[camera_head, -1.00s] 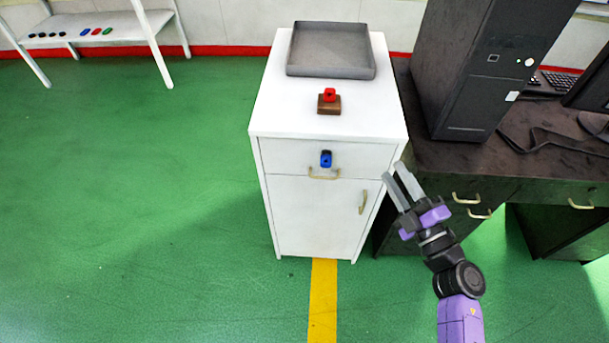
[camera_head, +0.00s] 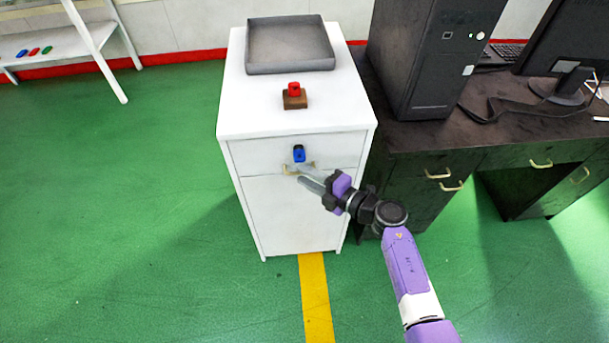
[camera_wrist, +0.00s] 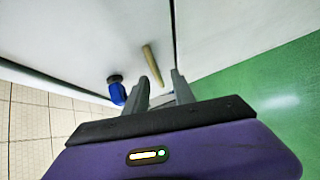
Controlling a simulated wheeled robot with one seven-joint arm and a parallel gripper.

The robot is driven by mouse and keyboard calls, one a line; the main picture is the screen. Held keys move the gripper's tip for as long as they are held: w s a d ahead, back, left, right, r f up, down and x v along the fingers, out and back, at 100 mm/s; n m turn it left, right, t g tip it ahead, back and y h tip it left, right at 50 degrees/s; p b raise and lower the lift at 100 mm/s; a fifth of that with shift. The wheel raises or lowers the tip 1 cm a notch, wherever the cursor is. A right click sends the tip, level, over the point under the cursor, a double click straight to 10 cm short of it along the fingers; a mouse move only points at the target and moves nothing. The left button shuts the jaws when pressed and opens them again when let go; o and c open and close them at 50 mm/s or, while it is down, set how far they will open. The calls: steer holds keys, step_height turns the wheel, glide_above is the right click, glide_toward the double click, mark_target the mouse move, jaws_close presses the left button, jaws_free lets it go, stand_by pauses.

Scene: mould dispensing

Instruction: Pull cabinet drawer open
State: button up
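The white cabinet (camera_head: 293,218) has a top drawer (camera_head: 252,156) that looks shut, flush with the front. Its pale handle (camera_head: 286,171) lies below a blue piece on the front and is partly hidden by my gripper (camera_head: 299,173). In the wrist view, the handle (camera_wrist: 153,65) lies just ahead of my gripper (camera_wrist: 160,79), roughly in line with the gap between the fingertips. The fingers are apart with nothing clearly held between them. I cannot tell whether a finger touches the handle.
The blue piece (camera_head: 299,154) sits just above the handle, near my fingers. A grey tray (camera_head: 290,62) and a red button on a brown block (camera_head: 295,99) stand on the cabinet. A dark desk (camera_head: 415,150) adjoins at right. Green floor (camera_head: 150,220) at left is clear.

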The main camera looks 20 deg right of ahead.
steer(key=shift+w+a, duration=0.1)
steer(key=shift+w, duration=0.15)
jaws_close()
stand_by(1.4)
